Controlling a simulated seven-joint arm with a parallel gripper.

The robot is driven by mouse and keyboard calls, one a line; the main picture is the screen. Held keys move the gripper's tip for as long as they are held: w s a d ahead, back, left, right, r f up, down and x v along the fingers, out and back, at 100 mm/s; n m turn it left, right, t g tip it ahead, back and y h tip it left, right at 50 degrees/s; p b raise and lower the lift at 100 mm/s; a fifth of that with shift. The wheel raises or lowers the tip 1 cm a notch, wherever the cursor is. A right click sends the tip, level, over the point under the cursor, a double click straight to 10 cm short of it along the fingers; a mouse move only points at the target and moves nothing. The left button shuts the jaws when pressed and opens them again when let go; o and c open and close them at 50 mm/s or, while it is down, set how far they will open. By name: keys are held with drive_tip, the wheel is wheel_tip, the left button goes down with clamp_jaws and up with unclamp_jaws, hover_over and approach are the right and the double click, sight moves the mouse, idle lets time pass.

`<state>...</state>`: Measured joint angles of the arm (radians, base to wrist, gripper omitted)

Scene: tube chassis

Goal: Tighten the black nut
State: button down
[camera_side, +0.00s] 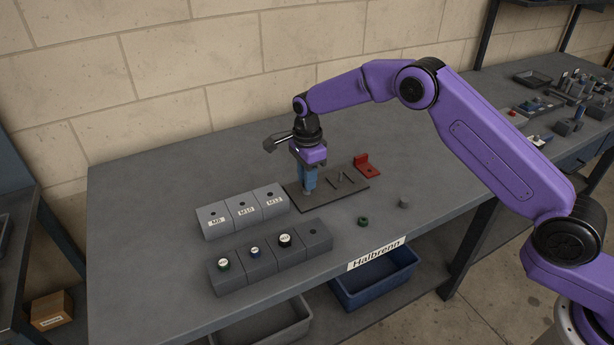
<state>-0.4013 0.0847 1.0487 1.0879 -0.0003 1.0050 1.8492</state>
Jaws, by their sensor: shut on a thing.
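My gripper (308,189) points down with its blue fingers shut at the left part of a dark flat plate (325,199). A small part shows at the fingertips, low over or on the plate; its colour and shape are too small to tell, and the fingers hide most of it. I cannot make out a black nut for certain. A black-rimmed round piece with a white top (285,240) sits on the front row of grey blocks (262,268). Thin pins (347,178) stand or lean on the plate, right of my gripper.
Green-rimmed (223,264) and blue-rimmed (254,252) pieces sit on the same row; its right block has an empty hole. Labelled grey blocks (243,211) stand behind. A green ring (363,221), grey cylinder (404,202) and red bracket (366,166) lie to the right. The table's left is clear.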

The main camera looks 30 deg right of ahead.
drive_tip(key=c, duration=1.3)
unclamp_jaws()
drive_tip(key=shift+w+r+m, duration=0.1)
drive_tip(key=shift+m, duration=0.3)
drive_tip(key=o, duration=0.4)
wheel_tip(320, 180, up, 17)
drive_tip(key=shift+r, duration=0.2)
